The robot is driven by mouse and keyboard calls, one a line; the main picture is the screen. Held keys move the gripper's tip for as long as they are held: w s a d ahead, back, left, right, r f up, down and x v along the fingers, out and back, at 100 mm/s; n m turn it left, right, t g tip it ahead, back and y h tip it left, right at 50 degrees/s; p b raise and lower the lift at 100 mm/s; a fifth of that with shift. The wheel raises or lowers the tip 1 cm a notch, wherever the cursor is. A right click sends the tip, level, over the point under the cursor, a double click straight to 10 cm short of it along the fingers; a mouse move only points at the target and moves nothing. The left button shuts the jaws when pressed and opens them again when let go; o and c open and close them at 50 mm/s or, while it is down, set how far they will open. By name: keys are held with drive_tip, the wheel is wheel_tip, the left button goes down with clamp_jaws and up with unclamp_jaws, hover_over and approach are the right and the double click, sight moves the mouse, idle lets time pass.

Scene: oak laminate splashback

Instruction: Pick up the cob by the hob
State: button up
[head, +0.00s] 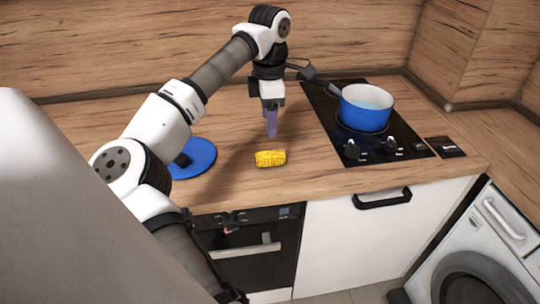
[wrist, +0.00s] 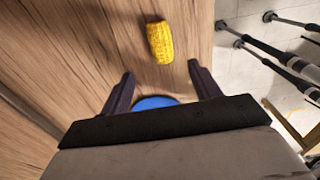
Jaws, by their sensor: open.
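The cob (head: 270,158) is a short yellow piece of corn lying on the wooden worktop near its front edge, left of the hob (head: 365,125). My gripper (head: 271,128) hangs above the worktop, a little behind the cob in the head view, with its fingers pointing down. In the wrist view the cob (wrist: 160,42) lies beyond the two dark fingers of my gripper (wrist: 160,80), which are spread apart with nothing between them. The cob is not touched by the fingers.
A blue pot (head: 366,107) stands on the hob, its handle reaching left towards my arm. A blue round lid (head: 200,155) lies on the worktop at left; part of it shows in the wrist view (wrist: 155,103). The worktop around the cob is clear.

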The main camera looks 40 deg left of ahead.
drive_tip(key=p, duration=0.1)
hover_over(270, 153)
wheel_tip(270, 153, down, 6)
drive_tip(key=shift+w+a, duration=0.1)
drive_tip(key=shift+f+p, duration=1.25)
drive_tip(key=shift+f, duration=1.4)
drive_tip(key=c, duration=1.1)
